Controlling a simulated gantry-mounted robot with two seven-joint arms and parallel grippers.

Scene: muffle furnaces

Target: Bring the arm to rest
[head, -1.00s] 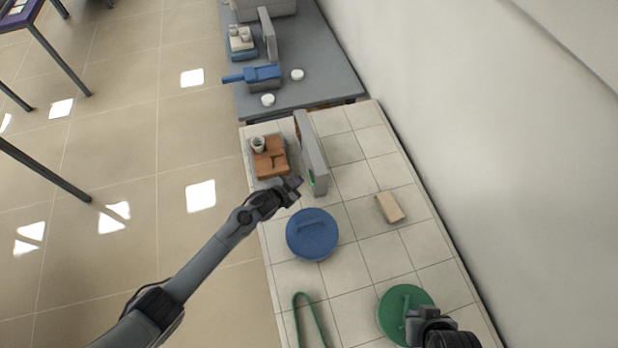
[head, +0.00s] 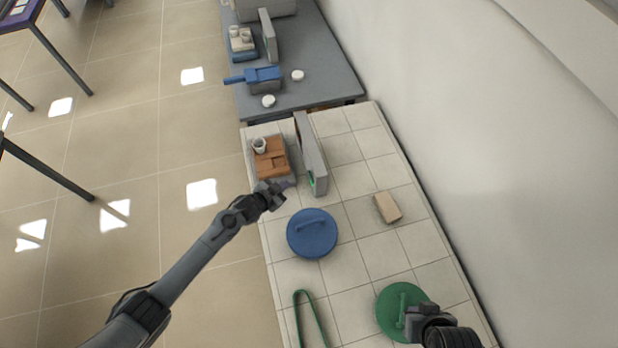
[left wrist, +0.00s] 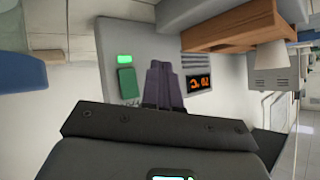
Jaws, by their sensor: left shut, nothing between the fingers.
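My left gripper (head: 288,184) is shut and empty. In the head view it hangs near the front end of an upright grey panel (head: 311,155), to its left. In the left wrist view the dark fingers of my left gripper (left wrist: 160,84) lie together in front of the grey panel face (left wrist: 130,58), between a green button (left wrist: 127,83) and a lit orange display (left wrist: 199,83). I cannot tell any gap between fingertips and panel. My right gripper (head: 412,322) is at the lower right over a green lid (head: 390,313); its fingers are too unclear to read.
An orange-brown block (head: 271,160) with a white cup (head: 259,145) stands left of the panel. A wall (head: 480,120) runs along the right side.

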